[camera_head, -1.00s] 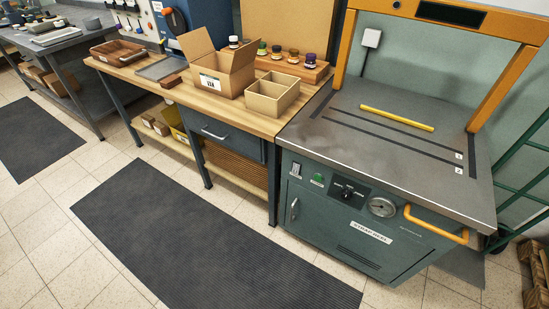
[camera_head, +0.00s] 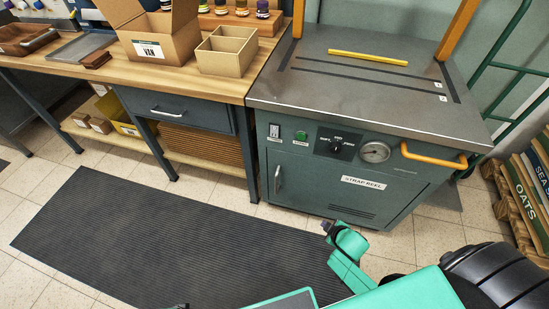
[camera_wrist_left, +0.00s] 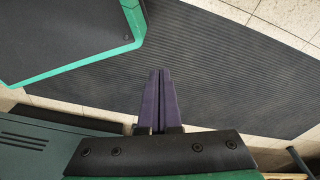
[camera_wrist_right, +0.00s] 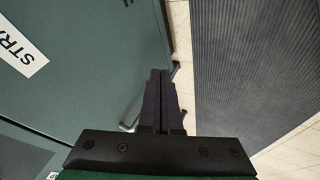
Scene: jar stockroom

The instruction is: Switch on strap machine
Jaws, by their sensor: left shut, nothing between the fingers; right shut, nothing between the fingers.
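The strap machine (camera_head: 340,199) is a teal cabinet with a grey steel top and an orange frame. Its front panel carries a small white switch plate (camera_head: 275,132), a green button (camera_head: 301,136), a black selector knob (camera_head: 337,146) and a round gauge (camera_head: 375,152). My right gripper (camera_head: 327,226) is low in front of the cabinet, below the panel, apart from the controls. In the right wrist view its fingers (camera_wrist_right: 158,76) are shut and empty beside the cabinet front. My left gripper's fingers (camera_wrist_left: 159,76) are shut and empty above the dark mat.
A yellow handle (camera_head: 433,158) sticks out at the machine's front right. A workbench (camera_head: 215,86) with cardboard boxes stands at the left. A dark ribbed mat (camera_head: 170,235) covers the floor. A green trolley frame (camera_head: 500,68) and a wooden pallet (camera_head: 511,211) are at the right.

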